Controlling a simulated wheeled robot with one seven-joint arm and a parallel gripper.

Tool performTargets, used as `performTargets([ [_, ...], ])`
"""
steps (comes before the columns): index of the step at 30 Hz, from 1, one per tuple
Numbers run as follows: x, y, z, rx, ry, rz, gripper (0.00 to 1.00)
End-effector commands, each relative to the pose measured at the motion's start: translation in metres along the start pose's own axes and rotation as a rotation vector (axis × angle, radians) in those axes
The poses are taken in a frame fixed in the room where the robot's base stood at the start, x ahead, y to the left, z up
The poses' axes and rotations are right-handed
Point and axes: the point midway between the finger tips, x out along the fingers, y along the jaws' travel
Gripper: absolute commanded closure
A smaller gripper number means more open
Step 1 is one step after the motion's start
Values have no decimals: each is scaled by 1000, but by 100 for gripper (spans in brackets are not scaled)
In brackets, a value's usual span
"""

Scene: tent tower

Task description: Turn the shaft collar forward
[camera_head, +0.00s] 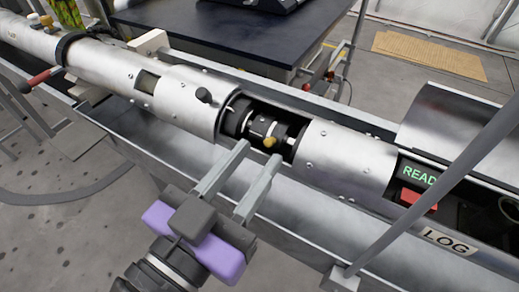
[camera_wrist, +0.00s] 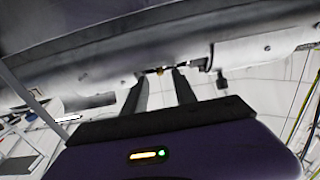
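The shaft collar (camera_head: 259,127) is a dark ring with silver parts inside a cut-out of the long metal tube. A small brass knob (camera_head: 269,142) sticks out of its near side. My gripper (camera_head: 264,152) is open, its two straight grey fingers pointing at the cut-out, one on each side of the knob in the picture. I see nothing between the fingers, and contact with the collar cannot be told. In the wrist view the fingers (camera_wrist: 162,76) stand apart below the tube, and a small brass spot (camera_wrist: 160,71) shows between their tips.
The metal tube (camera_head: 335,153) lies in a long grey trough (camera_head: 318,205). A dark knob (camera_head: 204,95) stands on the tube left of the cut-out. At the right are a lit "READ" display (camera_head: 418,175), a red block (camera_head: 419,199) and a slanting grey bar (camera_head: 440,185). A dark table (camera_head: 230,35) stands behind.

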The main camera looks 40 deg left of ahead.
Motion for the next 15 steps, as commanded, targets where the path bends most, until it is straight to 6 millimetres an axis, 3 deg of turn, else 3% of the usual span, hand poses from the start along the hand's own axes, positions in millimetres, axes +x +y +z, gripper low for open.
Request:
performTargets([
  [6, 19, 0, 0, 1, 0, 0, 67],
  [15, 20, 0, 0, 0, 0, -1, 69],
])
